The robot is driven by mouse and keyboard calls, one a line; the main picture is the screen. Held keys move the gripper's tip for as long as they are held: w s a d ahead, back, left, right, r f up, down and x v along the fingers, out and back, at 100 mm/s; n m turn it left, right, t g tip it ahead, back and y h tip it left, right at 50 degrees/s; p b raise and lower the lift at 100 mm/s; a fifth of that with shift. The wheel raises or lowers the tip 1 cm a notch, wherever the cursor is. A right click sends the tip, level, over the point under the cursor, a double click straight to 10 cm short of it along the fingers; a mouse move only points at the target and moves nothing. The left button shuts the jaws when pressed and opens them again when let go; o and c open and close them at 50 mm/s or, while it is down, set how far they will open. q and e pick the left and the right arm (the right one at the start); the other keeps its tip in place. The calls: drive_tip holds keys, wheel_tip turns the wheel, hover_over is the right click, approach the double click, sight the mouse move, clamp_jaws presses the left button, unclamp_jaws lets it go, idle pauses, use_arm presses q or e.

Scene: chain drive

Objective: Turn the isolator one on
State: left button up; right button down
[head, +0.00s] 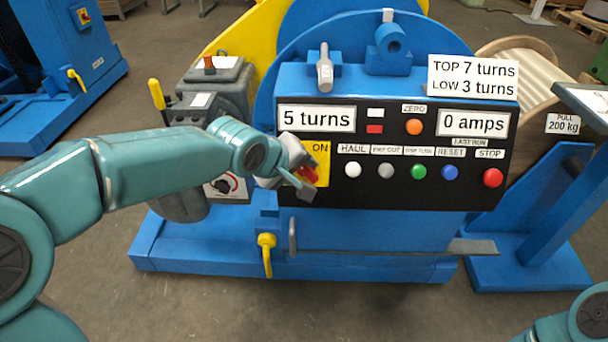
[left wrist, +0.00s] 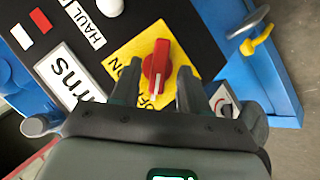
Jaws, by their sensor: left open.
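The isolator is a red rotary knob (left wrist: 157,66) on a yellow plate (head: 322,160) at the left end of the black control panel. In the left wrist view the knob's long axis runs nearly up and down, its lower end towards the OFF lettering, with ON to the left. My left gripper (head: 303,182) is at the knob and partly hides it in the head view. In the left wrist view its open fingers (left wrist: 156,90) stand on either side of the knob's lower end; I cannot tell whether they touch it. My right gripper is out of view.
The panel displays read "5 turns" (head: 316,118) and "0 amps" (head: 474,124). A row of push buttons runs right of the plate, ending in a red STOP button (head: 493,178). A yellow-handled lever (head: 266,250) is below.

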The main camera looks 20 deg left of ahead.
sight(306, 170)
use_arm(q)
drive_tip(key=shift+x, duration=1)
clamp_jaws()
drive_tip(key=shift+d, duration=0.1)
drive_tip(key=m+y, duration=0.1)
drive_tip(key=m+g, duration=0.1)
drive_tip(key=shift+d+r+m+y, duration=0.1)
drive_tip(key=shift+r+m+y, duration=0.05)
drive_tip(key=shift+m+y, duration=0.25)
drive_tip(key=m+y, duration=0.1)
drive_tip(key=m, duration=0.1)
drive_tip(key=m+g+y+p, duration=0.1)
drive_tip(key=shift+w+d+m+g+y+p, duration=0.1)
drive_tip(key=shift+d+m+g+y+p, duration=0.05)
drive_tip(key=shift+m+g+y+p, duration=0.2)
drive_tip(key=m+y, duration=0.2)
drive_tip(key=m, duration=0.1)
drive_tip(key=shift+d+y, duration=0.1)
drive_tip(key=shift+y, duration=0.15)
drive_tip(key=shift+m+y, duration=1.1)
drive_tip(key=shift+m, duration=0.45)
